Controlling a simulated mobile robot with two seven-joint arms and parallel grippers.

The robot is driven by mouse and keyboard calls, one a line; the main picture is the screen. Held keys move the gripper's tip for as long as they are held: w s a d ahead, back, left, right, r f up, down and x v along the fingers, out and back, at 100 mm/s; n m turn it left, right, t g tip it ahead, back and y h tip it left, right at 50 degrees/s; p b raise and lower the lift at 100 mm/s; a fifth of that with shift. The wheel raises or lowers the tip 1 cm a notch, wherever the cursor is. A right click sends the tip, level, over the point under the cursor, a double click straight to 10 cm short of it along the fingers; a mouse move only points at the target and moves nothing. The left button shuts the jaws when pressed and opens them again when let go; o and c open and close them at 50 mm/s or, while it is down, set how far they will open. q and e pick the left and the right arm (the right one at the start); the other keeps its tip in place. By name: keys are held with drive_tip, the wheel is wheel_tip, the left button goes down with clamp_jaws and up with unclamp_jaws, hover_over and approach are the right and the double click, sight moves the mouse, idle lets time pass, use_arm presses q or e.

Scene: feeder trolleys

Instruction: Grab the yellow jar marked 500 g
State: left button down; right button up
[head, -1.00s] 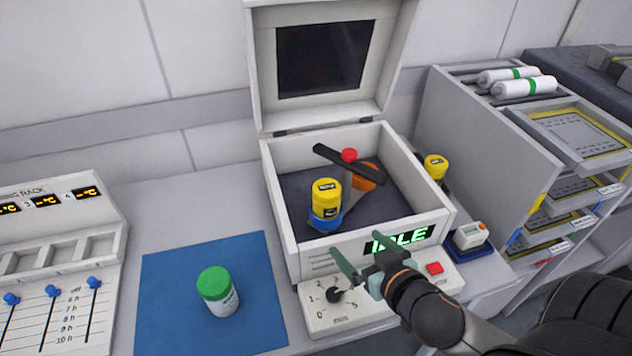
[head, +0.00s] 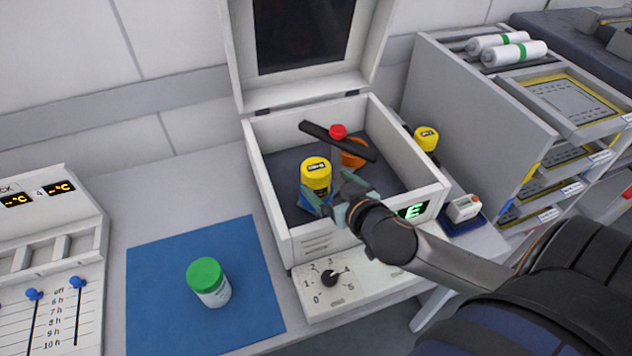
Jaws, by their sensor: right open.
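My left gripper is not in view.
The white box (head: 272,215) has a raised lid (head: 240,60). Inside are a dark bar (head: 318,136) with a red knob (head: 338,131) and an orange part (head: 354,152). A green-lidded jar (head: 208,283) stands on a blue mat (head: 160,300). A drawer cabinet (head: 455,100) stands right.

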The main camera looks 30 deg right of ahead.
sight(322, 175)
drive_tip(key=shift+d+x, duration=0.2)
drive_tip(key=shift+x, duration=2.5)
clamp_jaws()
drive_tip(key=shift+r+p, duration=0.2)
drive_tip(key=shift+p, duration=0.1)
